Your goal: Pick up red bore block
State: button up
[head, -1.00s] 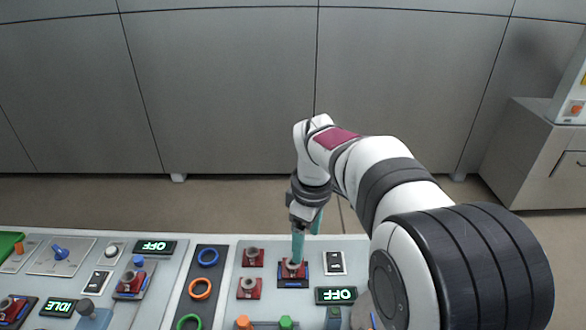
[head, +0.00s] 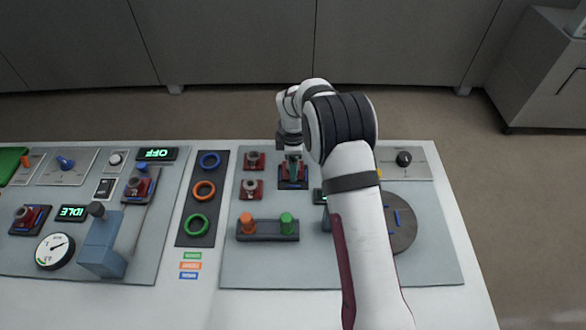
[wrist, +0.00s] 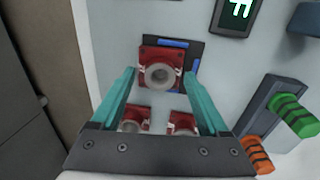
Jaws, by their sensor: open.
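A red bore block (head: 292,178) with a grey ring-shaped bore sits on a dark pad with blue marks (head: 293,187). In the wrist view this block (wrist: 160,76) lies between the teal fingertips of my gripper (wrist: 158,72). The fingers are open, one on each side of it; I cannot tell whether they touch it. In the head view my gripper (head: 292,166) points down at the block and partly hides it. Two more red bore blocks stand to its left, a far one (head: 254,160) and a near one (head: 251,189).
A dark strip with coloured rings (head: 203,190) lies left of the blocks. A holder with orange and green pegs (head: 267,231) stands nearer the camera. The left panel has more red blocks (head: 27,217), a gauge (head: 55,251) and a blue lever box (head: 102,245).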

jog(key=shift+f, duration=0.1)
grip_shut()
dwell(0.3)
jog(key=r, duration=0.2)
jog(key=d+r, duration=0.1)
jog(key=r, duration=0.1)
jog(key=shift+r, duration=0.35)
jog(key=s+d+r, duration=0.4)
jog(key=d+r, duration=0.2)
jog(key=d, duration=0.3)
jog(key=shift+g, duration=0.7)
jog(key=w+a+f, duration=0.1)
jog(key=a, duration=0.2)
jog(key=w+a+f, duration=0.1)
jog(key=a, duration=0.2)
jog(key=w+a+f, duration=0.1)
jog(key=a+f, duration=0.1)
jog(key=a, duration=0.1)
jog(key=shift+w+a, duration=0.15)
jog(key=shift+a, duration=0.05)
jog(key=shift+a+f, duration=0.15)
jog(key=shift+f, duration=1.25)
jog(key=shift+a+f, duration=0.15)
jog(key=shift+f, duration=1.2)
